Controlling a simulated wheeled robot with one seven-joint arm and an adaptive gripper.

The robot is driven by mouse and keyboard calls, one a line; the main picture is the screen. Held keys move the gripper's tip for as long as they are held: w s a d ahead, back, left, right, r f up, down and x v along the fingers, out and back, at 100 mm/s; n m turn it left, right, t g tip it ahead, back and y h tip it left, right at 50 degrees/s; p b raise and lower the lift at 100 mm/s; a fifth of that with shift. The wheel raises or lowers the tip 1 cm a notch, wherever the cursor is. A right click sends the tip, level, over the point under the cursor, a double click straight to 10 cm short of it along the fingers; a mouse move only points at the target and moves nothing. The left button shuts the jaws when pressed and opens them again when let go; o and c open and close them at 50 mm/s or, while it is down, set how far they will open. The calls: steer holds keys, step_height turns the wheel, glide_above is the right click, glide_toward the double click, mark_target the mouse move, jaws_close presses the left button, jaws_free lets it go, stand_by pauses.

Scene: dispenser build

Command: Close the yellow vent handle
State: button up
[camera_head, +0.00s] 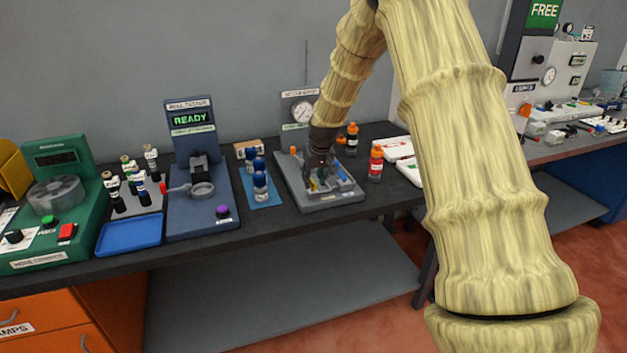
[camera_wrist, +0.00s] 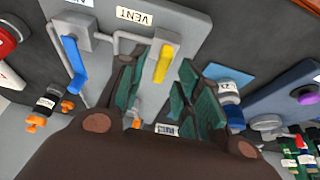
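The yellow vent handle (camera_wrist: 164,63) shows in the wrist view, just below the VENT label (camera_wrist: 133,16) on a grey panel (camera_wrist: 186,18). My gripper (camera_wrist: 157,72) is open, with one green-padded finger to each side of the yellow handle. The left finger is nearer to it; I cannot tell whether it touches. A blue handle (camera_wrist: 74,63) sits to the left on the same panel. In the head view, my gripper (camera_head: 320,168) is low over the grey panel (camera_head: 335,203) and hides much of it.
Orange-capped bottles (camera_head: 376,163) stand right of the panel. Blue-capped vials (camera_head: 260,181) stand on a blue mat to its left, beside the tester marked READY (camera_head: 190,118). A round gauge (camera_head: 302,111) is behind the panel. The bench's front edge (camera_head: 290,230) is clear.

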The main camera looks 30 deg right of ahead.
steer(key=d+v, duration=0.1)
steer(key=v, duration=0.9)
steer(key=shift+a+r, duration=0.25)
steer(key=shift+a, duration=0.2)
steer(key=shift+s, duration=0.1)
